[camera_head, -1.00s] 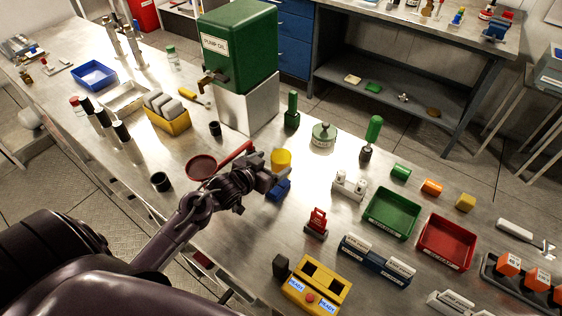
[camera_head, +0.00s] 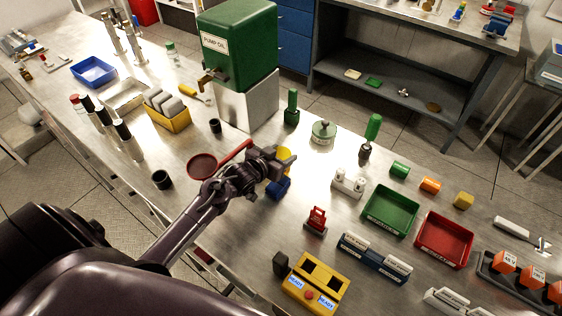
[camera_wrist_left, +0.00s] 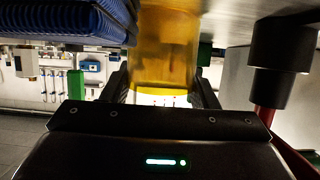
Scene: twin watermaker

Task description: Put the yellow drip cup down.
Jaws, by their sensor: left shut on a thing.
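The yellow drip cup (camera_head: 285,153) is partly hidden behind my left gripper (camera_head: 278,161) in the head view, in front of the green pump oil tank's stand. In the left wrist view the cup (camera_wrist_left: 165,45) stands between the two dark fingers (camera_wrist_left: 163,88), and the gripper is shut on it. The cup's end lies near the bright bench surface at the top of that view; I cannot tell whether it touches. My right gripper is not in view.
A blue object (camera_head: 279,187) sits close by my left gripper. A red round pan (camera_head: 201,166) lies left of it. The pump oil tank (camera_head: 237,50) stands behind. A white fixture (camera_head: 348,184) and green tray (camera_head: 390,211) are to the right. Some bare bench lies between.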

